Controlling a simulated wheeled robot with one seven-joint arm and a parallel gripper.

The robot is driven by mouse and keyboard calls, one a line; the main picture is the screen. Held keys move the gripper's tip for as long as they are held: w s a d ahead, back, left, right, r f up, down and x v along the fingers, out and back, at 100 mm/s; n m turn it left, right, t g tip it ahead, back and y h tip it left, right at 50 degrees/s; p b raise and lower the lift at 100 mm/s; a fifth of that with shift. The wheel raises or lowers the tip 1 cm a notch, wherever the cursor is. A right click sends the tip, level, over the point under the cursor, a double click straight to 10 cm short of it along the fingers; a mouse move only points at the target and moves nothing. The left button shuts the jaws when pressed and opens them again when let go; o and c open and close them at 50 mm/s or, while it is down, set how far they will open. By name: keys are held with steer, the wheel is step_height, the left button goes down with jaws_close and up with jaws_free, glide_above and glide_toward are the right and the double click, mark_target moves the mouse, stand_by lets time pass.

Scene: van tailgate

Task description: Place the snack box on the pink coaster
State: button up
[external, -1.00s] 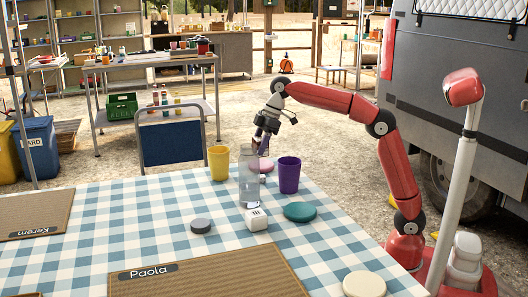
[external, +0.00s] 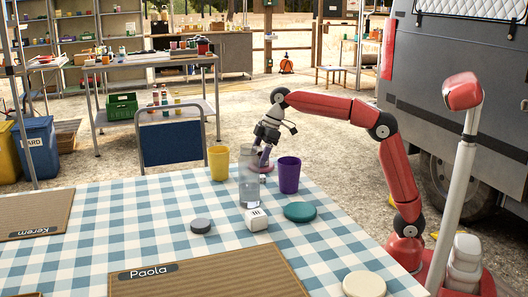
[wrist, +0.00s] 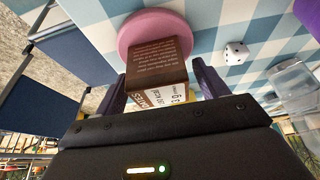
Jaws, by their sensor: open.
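The snack box (wrist: 160,62), brown with a white and yellow label, is between the two purple fingers of my gripper (wrist: 160,88) in the wrist view. The gripper is open, with a finger on each side of the box. The box's far end overlaps the pink coaster (wrist: 146,22); I cannot tell whether it rests on it. In the external view my gripper (external: 262,154) is low over the pink coaster (external: 262,168), at the table's far edge. The box cannot be made out clearly there, behind the clear glass and fingers.
A clear glass (external: 249,185) stands just in front of the coaster, a purple cup (external: 289,175) to its right, a yellow cup (external: 219,163) to its left.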

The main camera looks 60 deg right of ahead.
steer(key=shift+r, duration=0.1)
steer(key=p+v, duration=0.3)
steer(key=v, duration=0.8)
steer(key=s+d+f+m+h, duration=0.1)
steer(key=s+d+m, duration=0.25)
steer(key=s, duration=0.45)
steer(key=s+d+f+m+t+h, duration=0.1)
steer(key=s+d+f+m, duration=0.1)
steer(key=s+f, duration=0.7)
steer(key=s+d+f+m+t+h, duration=0.1)
steer(key=s+d+f+m, duration=0.2)
steer(key=s+f, duration=0.7)
steer(key=shift+s+d+f, duration=0.25)
steer(key=shift+s+d, duration=0.55)
steer(key=shift+d, duration=0.05)
